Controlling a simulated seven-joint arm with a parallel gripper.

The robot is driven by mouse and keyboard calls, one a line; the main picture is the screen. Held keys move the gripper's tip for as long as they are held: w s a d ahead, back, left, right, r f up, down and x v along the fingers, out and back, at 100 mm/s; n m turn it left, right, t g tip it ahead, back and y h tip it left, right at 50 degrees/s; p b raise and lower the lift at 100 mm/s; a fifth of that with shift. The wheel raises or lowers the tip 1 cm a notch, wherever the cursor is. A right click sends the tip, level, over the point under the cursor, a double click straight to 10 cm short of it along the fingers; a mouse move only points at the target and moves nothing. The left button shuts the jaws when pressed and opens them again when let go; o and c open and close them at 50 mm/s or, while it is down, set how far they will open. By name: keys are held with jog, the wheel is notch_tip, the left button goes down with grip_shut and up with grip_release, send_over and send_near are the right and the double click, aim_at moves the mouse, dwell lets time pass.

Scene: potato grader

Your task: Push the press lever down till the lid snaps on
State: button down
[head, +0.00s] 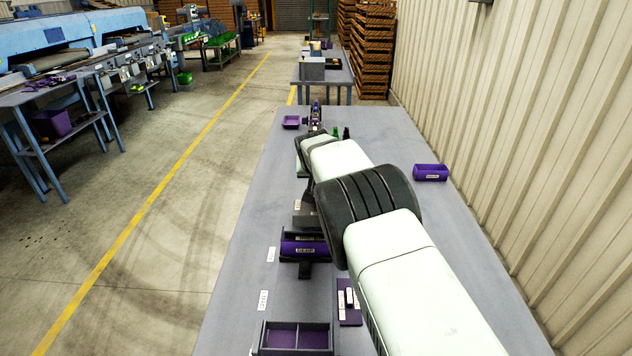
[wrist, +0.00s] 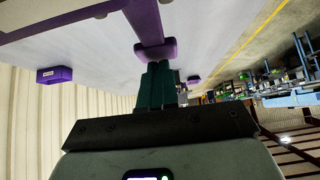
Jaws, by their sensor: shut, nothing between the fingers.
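In the wrist view a purple lever (wrist: 146,22) comes down from the top edge and ends in a wider purple pad (wrist: 156,50). My gripper (wrist: 157,66) is shut, its dark green fingers together and empty. The fingertips are right at the pad; I cannot tell whether they touch it. In the head view a dark and purple upright device (head: 315,117), likely the press, stands at the far end of the bench, partly behind my arm. My arm hides my gripper there. I cannot make out the lid.
The grey bench (head: 245,225) holds a labelled purple bin (head: 430,173) on the right, a small purple tray (head: 291,122) at the far left, and a purple bin (head: 304,246) and divided tray (head: 295,337) nearer. A corrugated wall (head: 520,120) runs along the right.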

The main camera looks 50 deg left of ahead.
notch_tip(320, 180, up, 10)
dwell(1.5)
dwell(0.4)
